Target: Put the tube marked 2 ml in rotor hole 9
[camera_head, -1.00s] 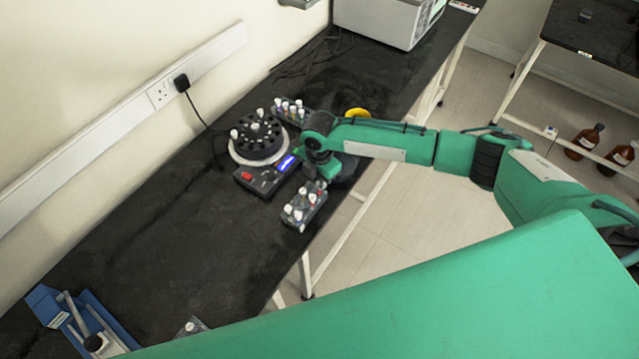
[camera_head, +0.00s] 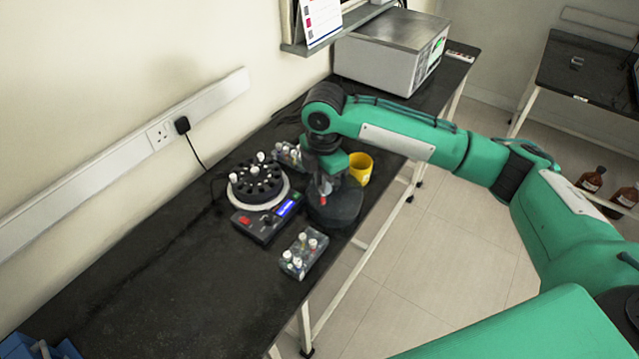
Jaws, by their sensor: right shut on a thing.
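My right gripper (camera_head: 325,192) points down right of the rotor and is shut on a small tube (camera_head: 323,201) with a red part showing. The tube is held up in front of a dark round object; its marking is too small to read. The black rotor (camera_head: 257,183) sits on a pale round base, with a few white-capped tubes standing in it. Its hole numbers cannot be read. My left gripper is not in view.
A rack with several capped tubes (camera_head: 304,254) stands near the front edge. Another rack (camera_head: 288,156) is behind the rotor. A control box (camera_head: 267,221) adjoins the rotor. A dark round object (camera_head: 345,211) and a yellow cup (camera_head: 360,167) are at right.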

